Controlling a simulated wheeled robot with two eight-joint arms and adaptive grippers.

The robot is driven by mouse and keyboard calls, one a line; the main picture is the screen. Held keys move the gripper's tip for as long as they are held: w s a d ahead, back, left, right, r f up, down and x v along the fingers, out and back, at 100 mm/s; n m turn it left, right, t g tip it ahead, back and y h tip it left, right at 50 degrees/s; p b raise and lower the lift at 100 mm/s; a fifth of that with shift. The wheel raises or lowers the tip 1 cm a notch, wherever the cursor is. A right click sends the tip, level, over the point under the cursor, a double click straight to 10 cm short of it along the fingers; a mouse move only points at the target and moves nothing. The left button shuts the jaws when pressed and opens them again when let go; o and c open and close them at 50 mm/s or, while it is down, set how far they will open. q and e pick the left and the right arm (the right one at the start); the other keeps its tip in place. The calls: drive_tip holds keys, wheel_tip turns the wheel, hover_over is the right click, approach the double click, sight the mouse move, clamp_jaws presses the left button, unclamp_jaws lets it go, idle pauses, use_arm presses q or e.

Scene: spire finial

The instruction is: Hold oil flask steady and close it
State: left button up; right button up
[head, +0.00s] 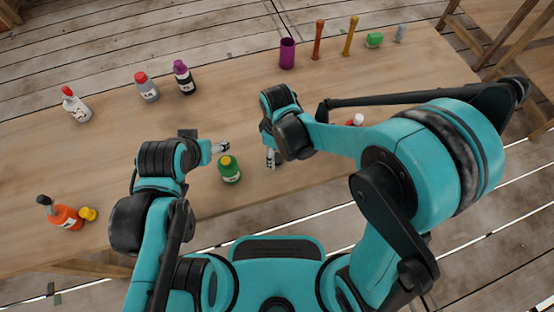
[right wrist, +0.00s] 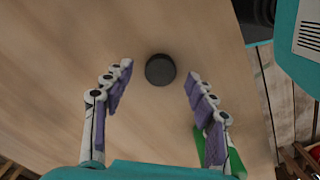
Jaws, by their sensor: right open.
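No label marks which bottle is the oil flask. A green bottle with a yellow top (head: 229,169) stands upright near the table's front edge. My left gripper (head: 221,147) is just behind it, apart from it as far as I can see; its jaw opening is unclear. My right gripper (head: 270,158) points down to the right of the green bottle. In the right wrist view, my right gripper (right wrist: 160,72) is open and empty, with a dark round cap-like piece (right wrist: 160,69) below and between its fingertips. A green shape (right wrist: 236,160) shows behind the right finger.
An orange bottle with a dark top (head: 66,217) stands at left beside a yellow piece (head: 88,213). Bottles with white (head: 76,108), grey (head: 147,88) and dark (head: 184,78) bodies stand behind. A purple cup (head: 287,54) and several small items line the back.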

sight(278, 159)
drive_tip(key=shift+f, duration=0.85)
drive_tip(key=shift+r, duration=0.1)
drive_tip(key=c, duration=0.8)
drive_tip(key=shift+c, duration=0.2)
drive_tip(key=shift+r, duration=0.6)
drive_tip(key=r, duration=0.1)
drive_tip(key=r+p, duration=0.2)
drive_tip(key=shift+s+d+r, duration=0.1)
drive_tip(key=shift+s+r, duration=0.25)
drive_tip(key=shift+r, duration=0.05)
drive_tip(key=s+d+r+p, duration=0.4)
drive_tip(key=s+d+r, duration=0.1)
drive_tip(key=s, duration=0.4)
drive_tip(key=shift+s+d+r+p, duration=0.15)
drive_tip(key=shift+s+r+p, duration=0.2)
drive_tip(key=shift+r, duration=0.2)
